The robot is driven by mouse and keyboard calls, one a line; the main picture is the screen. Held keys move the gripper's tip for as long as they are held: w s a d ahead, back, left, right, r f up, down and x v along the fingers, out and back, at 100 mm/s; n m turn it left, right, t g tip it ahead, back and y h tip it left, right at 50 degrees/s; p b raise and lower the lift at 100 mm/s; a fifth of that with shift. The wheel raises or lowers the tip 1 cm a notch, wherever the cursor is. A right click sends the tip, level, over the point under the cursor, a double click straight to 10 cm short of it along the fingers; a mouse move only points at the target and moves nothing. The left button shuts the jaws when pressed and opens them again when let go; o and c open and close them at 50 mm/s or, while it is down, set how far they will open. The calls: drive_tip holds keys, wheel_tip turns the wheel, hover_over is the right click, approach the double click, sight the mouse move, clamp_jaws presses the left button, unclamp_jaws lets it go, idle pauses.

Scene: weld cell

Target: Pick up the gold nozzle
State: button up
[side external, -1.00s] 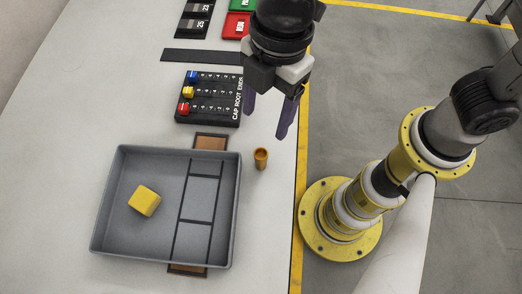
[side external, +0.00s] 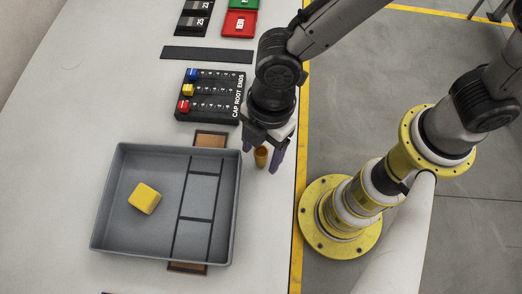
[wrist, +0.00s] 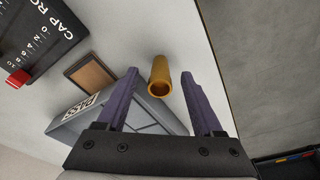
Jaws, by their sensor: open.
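The gold nozzle (side external: 261,157) is a small hollow cylinder standing upright on the white table, right of the grey tray. In the wrist view the nozzle (wrist: 160,76) shows its open end, lying between and just beyond the fingertips. My gripper (side external: 259,163) is open, with purple fingers either side of the nozzle in the side view. In the wrist view my gripper (wrist: 160,78) has nothing between its jaws that it grips.
The grey tray (side external: 115,203) holds a yellow block (side external: 145,199) and has divided compartments. A black panel (side external: 210,113) with coloured sliders stands behind. Brown pads (side external: 210,139) lie by the tray. The table's right edge is close to my gripper.

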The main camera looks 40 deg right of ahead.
clamp_jaws()
idle(0.3)
drive_tip(key=shift+r, duration=0.1)
